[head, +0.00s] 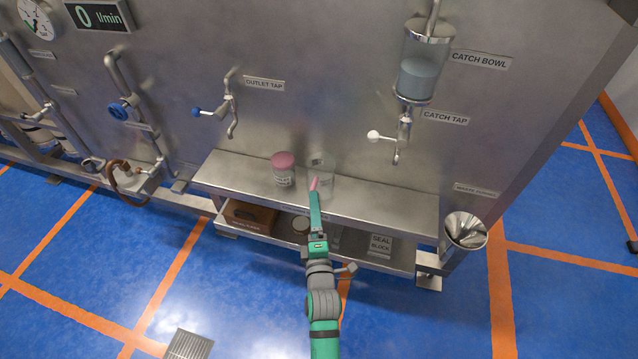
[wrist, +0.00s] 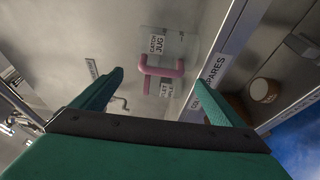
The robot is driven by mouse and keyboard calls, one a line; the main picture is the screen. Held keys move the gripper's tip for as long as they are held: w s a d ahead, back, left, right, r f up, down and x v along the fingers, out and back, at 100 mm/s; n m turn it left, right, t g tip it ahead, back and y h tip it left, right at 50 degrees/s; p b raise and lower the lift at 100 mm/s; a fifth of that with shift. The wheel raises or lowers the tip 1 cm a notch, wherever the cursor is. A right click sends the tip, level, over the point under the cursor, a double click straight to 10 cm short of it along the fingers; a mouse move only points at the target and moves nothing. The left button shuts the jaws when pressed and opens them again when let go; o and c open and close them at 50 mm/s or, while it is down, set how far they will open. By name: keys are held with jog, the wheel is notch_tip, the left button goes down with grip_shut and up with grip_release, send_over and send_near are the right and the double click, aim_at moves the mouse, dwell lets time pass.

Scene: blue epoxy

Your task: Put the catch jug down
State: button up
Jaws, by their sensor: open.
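The catch jug (head: 323,163) is a clear vessel with a pink handle, standing on the steel shelf (head: 391,203) below the panel. In the wrist view the catch jug (wrist: 176,42) shows its label, and its pink handle (wrist: 162,70) lies ahead, between the lines of the two fingers. My gripper (head: 315,190) reaches the shelf from the front, close to the handle. In the wrist view my gripper (wrist: 158,82) has its fingers spread wide with nothing clamped between them. Whether a finger touches the handle cannot be told.
The outlet tap (head: 229,110) and catch tap (head: 400,140) hang above the shelf. A lower shelf holds a brown box (head: 249,215) and a seal block (head: 380,245). A metal funnel (head: 465,230) is at the right.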

jog(key=shift+w+f, duration=0.15)
jog(key=shift+w, duration=3.25)
jog(key=shift+a, duration=0.1)
jog(key=c, duration=0.4)
jog(key=shift+s+d, duration=0.1)
jog(key=shift+d, duration=0.15)
jog(key=c, duration=1.1)
jog(key=shift+a, duration=0.1)
